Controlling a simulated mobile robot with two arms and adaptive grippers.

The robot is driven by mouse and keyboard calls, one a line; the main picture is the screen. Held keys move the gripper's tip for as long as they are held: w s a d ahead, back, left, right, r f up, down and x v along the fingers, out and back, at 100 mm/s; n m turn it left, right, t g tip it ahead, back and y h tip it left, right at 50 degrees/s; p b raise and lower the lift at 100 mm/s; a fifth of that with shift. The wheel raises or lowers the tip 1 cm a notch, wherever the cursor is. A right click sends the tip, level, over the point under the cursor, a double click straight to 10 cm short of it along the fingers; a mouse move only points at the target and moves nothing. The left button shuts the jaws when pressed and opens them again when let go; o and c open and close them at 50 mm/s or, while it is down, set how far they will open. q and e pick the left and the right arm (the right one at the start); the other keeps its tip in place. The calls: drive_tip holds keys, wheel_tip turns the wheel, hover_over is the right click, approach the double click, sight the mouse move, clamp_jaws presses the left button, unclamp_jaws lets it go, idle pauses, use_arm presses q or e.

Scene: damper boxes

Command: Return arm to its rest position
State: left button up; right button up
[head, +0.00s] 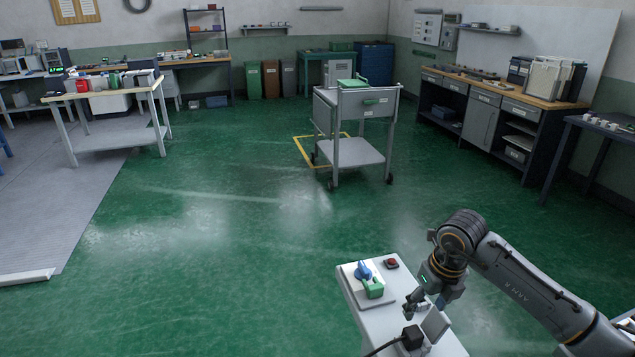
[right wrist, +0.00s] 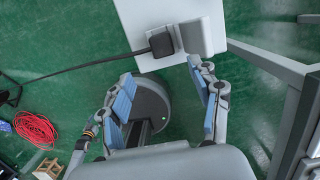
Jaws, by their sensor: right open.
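My right arm (head: 520,290) reaches in from the right edge of the head view. Its gripper (head: 425,305) hangs over the right side of a small white table (head: 345,280). In the right wrist view the two blue-padded fingers of this gripper (right wrist: 162,72) are spread apart with nothing between them. Below them show the floor and a round grey base. My left arm and gripper are not in view.
The small table bears a panel with a blue knob (head: 363,270) and a green part (head: 374,288), a red button (head: 391,263), and a black plug (head: 411,338) with a cable. A grey cart (head: 357,150) stands farther off. Green floor is clear between.

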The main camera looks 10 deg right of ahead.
drive_tip(key=s+a+r+n+t+y, duration=0.15)
drive_tip(key=a+y, duration=0.35)
drive_tip(key=a, duration=0.6)
drive_tip(key=a+r+y, duration=0.2)
drive_tip(key=a+y, duration=0.3)
drive_tip(key=a, duration=0.6)
drive_tip(key=a+r+m+t+y, duration=0.3)
drive_tip(key=r+m+t+y, duration=0.3)
drive_tip(key=r+m+t, duration=0.65)
drive_tip(key=w+d+m+t+h, duration=0.2)
drive_tip(key=d+m+t+h, duration=0.3)
drive_tip(key=d+m+h, duration=0.55)
drive_tip(key=s+d+f+m+g+h, duration=0.25)
drive_tip(key=f+m+h, duration=0.2)
drive_tip(key=f, duration=0.25)
drive_tip(key=s+d+f+m+g+h, duration=0.1)
drive_tip(key=d+f+m+g+h, duration=0.2)
drive_tip(key=f+m, duration=0.3)
drive_tip(key=s+a+f+m+g+y, duration=0.1)
drive_tip(key=s+a+f+m+g, duration=0.1)
drive_tip(key=s+f+g, duration=0.7)
drive_tip(key=s+a+f+m+g+y, duration=0.1)
drive_tip(key=s+f+g, duration=0.35)
drive_tip(key=s, duration=0.85)
wheel_tip(320, 180, down, 26)
drive_tip(key=s+d+f, duration=0.3)
drive_tip(key=s+f, duration=1.4)
drive_tip(key=shift+s+f+g, duration=0.3)
drive_tip(key=shift+f+g, duration=0.05)
drive_tip(key=shift+g, duration=0.05)
